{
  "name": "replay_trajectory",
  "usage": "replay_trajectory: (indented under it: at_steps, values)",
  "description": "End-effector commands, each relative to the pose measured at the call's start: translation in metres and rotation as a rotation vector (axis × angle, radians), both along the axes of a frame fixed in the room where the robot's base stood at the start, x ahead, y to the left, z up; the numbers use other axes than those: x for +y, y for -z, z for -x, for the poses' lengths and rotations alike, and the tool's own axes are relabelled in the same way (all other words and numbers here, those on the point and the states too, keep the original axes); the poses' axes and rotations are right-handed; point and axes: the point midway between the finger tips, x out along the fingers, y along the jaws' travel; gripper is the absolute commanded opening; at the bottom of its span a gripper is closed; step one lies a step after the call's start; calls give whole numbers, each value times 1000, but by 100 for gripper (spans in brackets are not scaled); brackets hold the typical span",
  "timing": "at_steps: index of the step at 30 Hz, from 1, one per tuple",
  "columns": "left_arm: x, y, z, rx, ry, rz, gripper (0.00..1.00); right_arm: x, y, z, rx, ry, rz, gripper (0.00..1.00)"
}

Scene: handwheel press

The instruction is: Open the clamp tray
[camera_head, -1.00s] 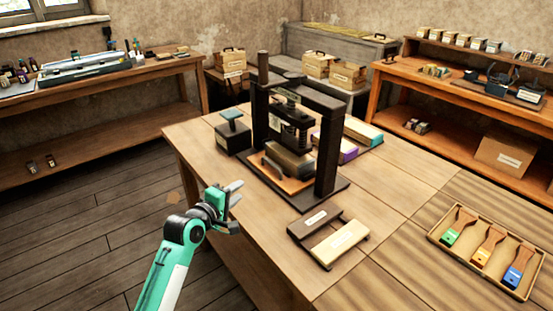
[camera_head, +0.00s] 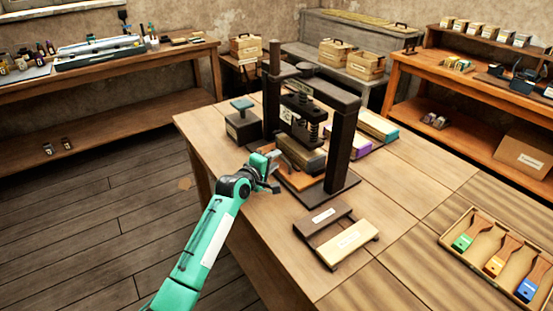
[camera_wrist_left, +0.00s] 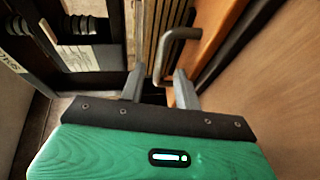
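The black handwheel press (camera_head: 345,135) stands on the wooden table. Its clamp tray (camera_head: 302,181) shows as an orange-brown board low in the frame, under a brown block (camera_head: 300,153). In the left wrist view a grey bent handle (camera_wrist_left: 176,45) stands out over the orange tray wood (camera_wrist_left: 214,30). My left gripper (camera_wrist_left: 158,88) is open, with one finger on each side of the handle's near end; I cannot tell whether either touches it. In the head view the left gripper (camera_head: 274,172) is at the tray's front left side. My right gripper is not in view.
A dark box with a teal-topped stamp (camera_head: 242,122) stands left of the press. Dark and pale blocks (camera_head: 336,236) lie in front. A tray of coloured brushes (camera_head: 495,262) is at right. The tabletop between them is clear.

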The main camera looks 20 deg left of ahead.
Motion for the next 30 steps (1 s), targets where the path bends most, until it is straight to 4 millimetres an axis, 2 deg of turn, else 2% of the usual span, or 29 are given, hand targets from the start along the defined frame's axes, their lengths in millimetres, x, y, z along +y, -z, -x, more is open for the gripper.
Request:
replay_trajectory:
  at_steps: [6, 16, 17, 21, 22, 30]
  values:
    - [-4, 3, -16, 0, 0, 0, 33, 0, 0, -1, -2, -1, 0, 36]
    - [-5, 4, -19, 0, 0, 0, 33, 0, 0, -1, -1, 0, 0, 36]
    - [-5, 4, -19, 0, 0, 0, 31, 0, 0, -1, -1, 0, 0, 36]
    - [-5, 4, -19, 0, -1, 0, 3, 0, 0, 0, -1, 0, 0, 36]
    - [-5, 4, -19, 0, -1, 0, 0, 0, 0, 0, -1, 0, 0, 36]
    - [-4, 4, -17, 1, -1, 0, 0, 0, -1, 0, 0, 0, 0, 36]
